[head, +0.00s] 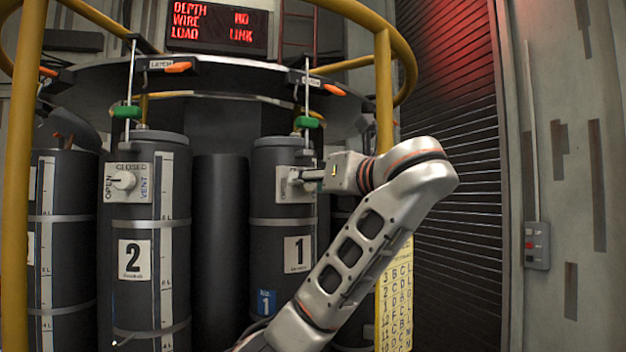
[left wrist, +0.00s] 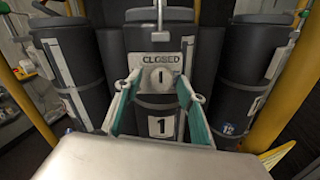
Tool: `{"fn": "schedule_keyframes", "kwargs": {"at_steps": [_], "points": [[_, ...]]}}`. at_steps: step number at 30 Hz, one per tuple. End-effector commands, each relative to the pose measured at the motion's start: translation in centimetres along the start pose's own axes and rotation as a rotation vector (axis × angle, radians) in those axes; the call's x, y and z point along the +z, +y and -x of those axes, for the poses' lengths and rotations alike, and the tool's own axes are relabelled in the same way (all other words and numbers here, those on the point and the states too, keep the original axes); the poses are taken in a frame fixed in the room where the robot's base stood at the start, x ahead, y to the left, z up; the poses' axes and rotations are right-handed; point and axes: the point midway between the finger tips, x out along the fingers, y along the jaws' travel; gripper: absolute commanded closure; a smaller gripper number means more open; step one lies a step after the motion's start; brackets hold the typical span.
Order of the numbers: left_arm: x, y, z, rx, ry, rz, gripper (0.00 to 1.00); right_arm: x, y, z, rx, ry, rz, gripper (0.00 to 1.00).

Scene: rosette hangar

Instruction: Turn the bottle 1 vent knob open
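Bottle 1 (head: 283,233) is a dark upright cylinder marked "1" in the middle of the head view. Its vent knob (left wrist: 161,78) is pale and round, on a plate (left wrist: 148,58) reading CLOSED at the top; the knob's dark mark stands upright, toward that word. My left gripper (head: 308,176) reaches bottle 1's plate from the right, hiding most of the knob in the head view. In the left wrist view its two green-lined fingers (left wrist: 158,92) are apart, one on each side of the knob. I cannot tell whether they touch it. My right gripper is not in view.
Bottle 2 (head: 133,290) stands to the left, with its own vent knob (head: 123,181). Yellow rails (head: 383,90) frame the rack. Clips with green parts (head: 306,122) hang above the bottles. A yellow lettered chart (head: 398,290) is behind my arm.

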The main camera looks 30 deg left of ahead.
Motion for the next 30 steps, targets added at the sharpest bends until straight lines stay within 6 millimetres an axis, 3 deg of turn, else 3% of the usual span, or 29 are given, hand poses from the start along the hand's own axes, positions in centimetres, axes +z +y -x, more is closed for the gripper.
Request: {"fn": "schedule_keyframes", "kwargs": {"at_steps": [9, 13, 14, 30], "points": [[-0.06, -0.06, -0.31, -0.001, 0.0, -0.001, 0.6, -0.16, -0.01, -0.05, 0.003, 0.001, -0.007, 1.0], [-0.05, -0.05, -0.3, -0.001, 0.0, -0.001, 0.94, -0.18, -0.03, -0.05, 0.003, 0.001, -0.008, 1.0], [-0.05, -0.05, -0.3, -0.001, 0.0, -0.001, 0.99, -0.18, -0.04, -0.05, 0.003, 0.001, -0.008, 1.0], [-0.21, -0.09, -0.26, -0.003, 0.001, 0.121, 0.99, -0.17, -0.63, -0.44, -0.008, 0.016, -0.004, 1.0]]}}
